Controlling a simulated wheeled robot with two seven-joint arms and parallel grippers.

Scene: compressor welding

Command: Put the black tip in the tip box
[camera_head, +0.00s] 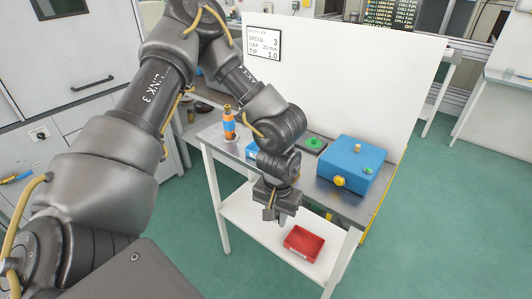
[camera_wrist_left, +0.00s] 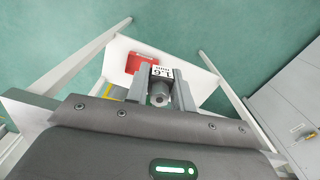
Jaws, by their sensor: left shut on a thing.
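My left gripper (camera_head: 276,214) points down in front of the white table, above its lower shelf. In the left wrist view its two fingers (camera_wrist_left: 160,76) are shut on a small dark grey cylinder (camera_wrist_left: 159,98) with a white label that seems to read 1.6. This looks like the black tip; in the head view I cannot make it out clearly. A red open box (camera_head: 304,243) lies on the lower shelf, below and right of the gripper. The red box also shows in the left wrist view (camera_wrist_left: 134,64), beyond the fingers. A smaller blue box (camera_head: 251,151) on the tabletop is partly hidden by my arm.
On the tabletop (camera_head: 215,139) stand an orange and blue torch-like tool (camera_head: 229,122), a green button on a dark base (camera_head: 314,143) and a large blue box with a yellow knob (camera_head: 356,165). A white panel (camera_head: 340,80) rises behind. The lower shelf (camera_head: 258,222) is bare left of the red box.

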